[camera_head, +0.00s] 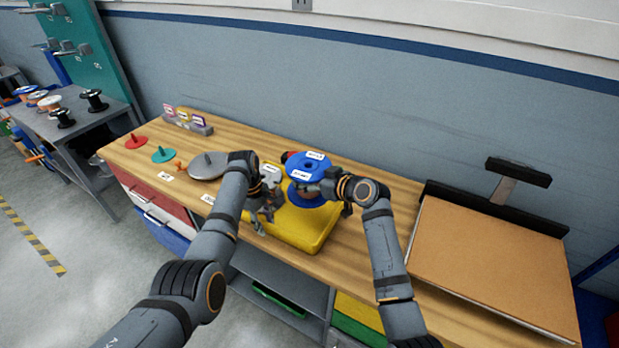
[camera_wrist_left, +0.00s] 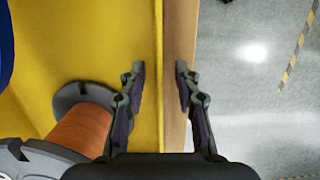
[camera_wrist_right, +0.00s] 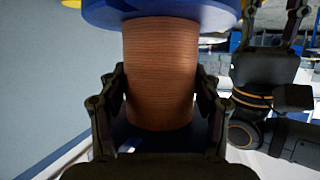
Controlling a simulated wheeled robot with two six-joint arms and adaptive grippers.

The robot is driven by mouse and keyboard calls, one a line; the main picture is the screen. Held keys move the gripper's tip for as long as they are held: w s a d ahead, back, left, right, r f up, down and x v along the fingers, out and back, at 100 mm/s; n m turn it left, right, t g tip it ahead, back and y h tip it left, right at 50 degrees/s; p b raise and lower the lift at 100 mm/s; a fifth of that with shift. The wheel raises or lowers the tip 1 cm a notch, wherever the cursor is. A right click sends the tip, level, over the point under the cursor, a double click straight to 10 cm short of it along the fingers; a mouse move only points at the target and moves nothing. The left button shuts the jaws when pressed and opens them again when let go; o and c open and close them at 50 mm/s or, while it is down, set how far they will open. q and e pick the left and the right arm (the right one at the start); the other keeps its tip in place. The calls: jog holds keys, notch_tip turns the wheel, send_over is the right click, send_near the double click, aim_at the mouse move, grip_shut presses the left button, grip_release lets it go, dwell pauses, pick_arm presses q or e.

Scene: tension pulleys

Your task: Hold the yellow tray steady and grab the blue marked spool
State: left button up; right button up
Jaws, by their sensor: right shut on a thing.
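The blue marked spool (camera_head: 309,162) has blue flanges, white labels and a copper-coloured winding. It is upright over the yellow tray (camera_head: 310,230) on the bench. My right gripper (camera_head: 325,189) is shut on its winding; in the right wrist view the fingers (camera_wrist_right: 165,100) press both sides of the winding (camera_wrist_right: 160,70). I cannot tell whether the spool touches the tray. My left gripper (camera_head: 258,222) is at the tray's front left edge. In the left wrist view its open fingers (camera_wrist_left: 160,75) stand either side of the tray's yellow rim (camera_wrist_left: 158,30), with gaps visible.
A grey disc (camera_head: 208,166), a teal disc (camera_head: 164,155) and a red disc (camera_head: 134,142) sit left on the bench. A brown board (camera_head: 490,265) fills the right end.

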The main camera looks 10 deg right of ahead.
pick_arm(q)
notch_tip(320, 180, up, 11)
jog(key=w+a, duration=0.1)
jog(key=shift+a+r, duration=0.15)
